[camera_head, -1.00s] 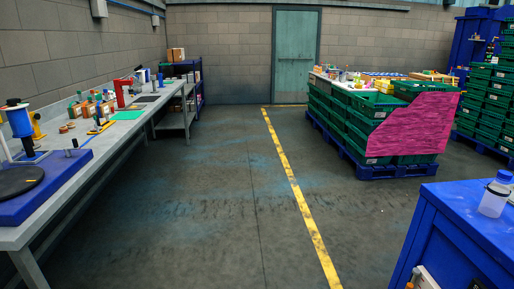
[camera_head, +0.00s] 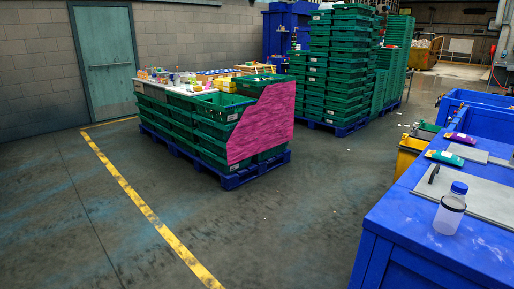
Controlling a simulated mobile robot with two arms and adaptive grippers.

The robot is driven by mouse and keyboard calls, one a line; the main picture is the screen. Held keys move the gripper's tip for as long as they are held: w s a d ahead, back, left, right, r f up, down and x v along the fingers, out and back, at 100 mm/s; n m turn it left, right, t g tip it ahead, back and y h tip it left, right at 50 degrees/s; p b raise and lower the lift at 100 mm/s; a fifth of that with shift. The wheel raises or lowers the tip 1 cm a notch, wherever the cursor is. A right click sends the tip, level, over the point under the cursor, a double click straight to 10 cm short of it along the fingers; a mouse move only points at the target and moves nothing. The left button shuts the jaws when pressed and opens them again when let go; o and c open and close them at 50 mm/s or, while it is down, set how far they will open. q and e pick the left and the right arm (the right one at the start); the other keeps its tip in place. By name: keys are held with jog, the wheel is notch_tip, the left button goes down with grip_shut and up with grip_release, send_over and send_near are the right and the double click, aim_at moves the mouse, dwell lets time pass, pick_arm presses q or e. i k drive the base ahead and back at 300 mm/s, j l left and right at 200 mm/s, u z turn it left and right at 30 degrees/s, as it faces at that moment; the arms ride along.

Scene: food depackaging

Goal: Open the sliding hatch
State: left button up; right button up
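A flat grey panel (camera_head: 470,194) lies on top of the blue bench at the right. A small black handle (camera_head: 434,173) stands up at its left end. It looks like a sliding hatch, but I cannot tell for sure, nor whether it is open or shut. A clear bottle (camera_head: 449,212) with a blue cap stands upright in front of the panel. Neither of my grippers shows in the head view.
The blue bench (camera_head: 410,232) fills the lower right. Green crates on a blue pallet (camera_head: 238,180) stand in the middle, with taller crate stacks (camera_head: 338,70) behind. A yellow bin (camera_head: 407,155) is beside the bench. The floor (camera_head: 290,240) between is clear.

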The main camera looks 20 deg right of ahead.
aim_at(494, 201)
jog(key=i+j+z, duration=0.1)
jog(key=z, duration=0.3)
jog(key=i+j+z, duration=0.2)
jog(key=z, duration=0.25)
jog(key=i+j+z, duration=0.25)
jog(key=z, duration=0.15)
jog(key=i+j+z, duration=0.1)
jog(key=j+z, duration=0.2)
jog(key=z, duration=0.15)
jog(key=i+j+z, duration=0.1)
jog(key=j+z, duration=0.3)
